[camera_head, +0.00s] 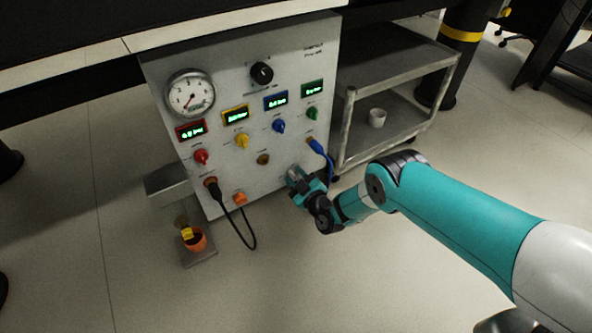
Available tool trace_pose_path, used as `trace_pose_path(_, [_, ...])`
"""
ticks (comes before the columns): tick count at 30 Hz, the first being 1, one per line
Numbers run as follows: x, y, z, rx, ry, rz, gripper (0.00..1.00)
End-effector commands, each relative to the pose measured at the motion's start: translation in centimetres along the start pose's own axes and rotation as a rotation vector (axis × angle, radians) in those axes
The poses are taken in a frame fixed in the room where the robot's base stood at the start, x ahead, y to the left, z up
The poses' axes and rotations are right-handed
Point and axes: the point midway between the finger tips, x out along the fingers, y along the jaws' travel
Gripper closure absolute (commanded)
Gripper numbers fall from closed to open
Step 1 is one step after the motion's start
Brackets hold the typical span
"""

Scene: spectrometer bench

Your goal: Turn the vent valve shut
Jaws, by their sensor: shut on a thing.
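A grey instrument panel (170,110) stands upright in the middle of the head view. My gripper (296,177) is at the panel's lower right, shut on the vent valve. The jaws and wrist cover most of the valve, so its handle angle cannot be told.
The panel bears a round gauge (190,93), a black knob (262,73), and red (201,157), yellow (242,140), blue (279,126) and green (312,113) knobs. A blue cable (321,150) hangs close above my gripper. A black cable (250,232) loops lower left. A cart (345,130) stands right.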

Motion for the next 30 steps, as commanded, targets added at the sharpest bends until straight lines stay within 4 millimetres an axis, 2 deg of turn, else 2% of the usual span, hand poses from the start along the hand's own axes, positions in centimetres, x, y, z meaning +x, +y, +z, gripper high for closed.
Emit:
trace_pose_path(1, [-0.03, 0.20, -0.42, -0.043, 0.000, -0.001, 0.87])
trace_pose_path(21, [-0.05, -0.13, -0.04, -0.668, 0.000, 0.000, 0.87])
trace_pose_path(30, [-0.06, -0.27, 0.10, -0.871, 0.000, 0.000, 0.87])
